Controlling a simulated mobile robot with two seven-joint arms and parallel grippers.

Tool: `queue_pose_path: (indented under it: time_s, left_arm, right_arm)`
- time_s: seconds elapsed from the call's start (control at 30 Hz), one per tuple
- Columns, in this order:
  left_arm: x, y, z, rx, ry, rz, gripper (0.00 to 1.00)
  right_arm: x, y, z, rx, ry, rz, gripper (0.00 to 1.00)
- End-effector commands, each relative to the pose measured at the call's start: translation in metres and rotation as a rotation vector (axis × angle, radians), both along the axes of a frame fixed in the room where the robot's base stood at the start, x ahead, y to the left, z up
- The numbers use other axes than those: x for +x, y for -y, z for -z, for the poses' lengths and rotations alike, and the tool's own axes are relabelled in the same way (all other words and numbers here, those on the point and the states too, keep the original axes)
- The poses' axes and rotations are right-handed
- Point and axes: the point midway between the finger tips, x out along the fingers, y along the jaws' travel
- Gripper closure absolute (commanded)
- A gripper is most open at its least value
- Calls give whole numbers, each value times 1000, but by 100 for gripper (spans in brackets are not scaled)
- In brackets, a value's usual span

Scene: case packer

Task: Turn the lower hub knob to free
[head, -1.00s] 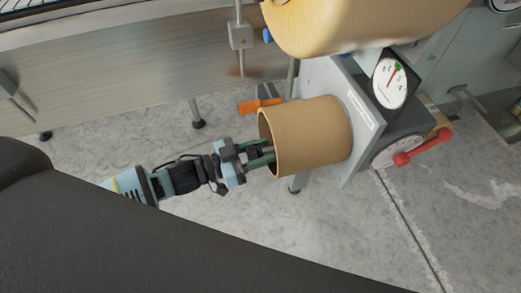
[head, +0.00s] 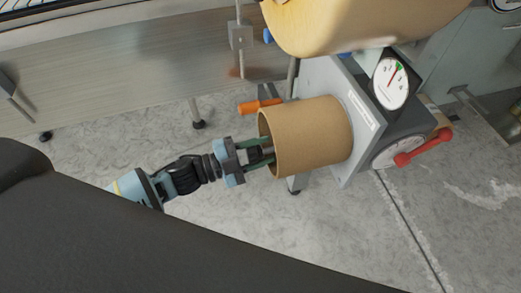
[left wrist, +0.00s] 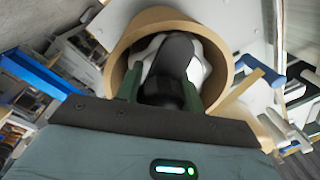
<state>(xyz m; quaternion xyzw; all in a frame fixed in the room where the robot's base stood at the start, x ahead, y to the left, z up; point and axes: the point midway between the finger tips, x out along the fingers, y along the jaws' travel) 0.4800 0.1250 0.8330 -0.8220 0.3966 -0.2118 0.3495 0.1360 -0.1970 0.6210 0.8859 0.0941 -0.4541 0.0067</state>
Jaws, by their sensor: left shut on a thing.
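The lower hub knob (left wrist: 177,55) shows in the left wrist view as a black bar in front of a white lobed part. It sits inside the open end of a brown cardboard core (head: 312,135). In the head view the core's wall hides it. My left gripper (head: 266,153) reaches into the core's mouth with its green fingers. In the left wrist view the fingers of my left gripper (left wrist: 160,92) stand on either side of the knob's near part and are shut on it. The fingertips are partly hidden. My right gripper is in neither view.
An orange handle (head: 260,106) sticks out just above the core. A large tan roll (head: 360,22) hangs above it. A dial gauge (head: 391,82) and a red lever (head: 424,147) are to the right. The floor below the core is clear.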

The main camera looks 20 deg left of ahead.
Motion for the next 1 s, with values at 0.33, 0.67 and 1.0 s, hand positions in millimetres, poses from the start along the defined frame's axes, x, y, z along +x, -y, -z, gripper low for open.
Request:
queue_pose_path:
  time_s: [0.33, 0.67, 1.0]
  left_arm:
    - [0, -1, 0, 174, 257, -1, 85]
    - [0, -1, -1, 285, 421, -2, 85]
    - [0, 0, -2, 328, 486, 0, 85]
  right_arm:
    - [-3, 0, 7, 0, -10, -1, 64]
    - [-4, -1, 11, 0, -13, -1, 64]
    - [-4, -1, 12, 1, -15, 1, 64]
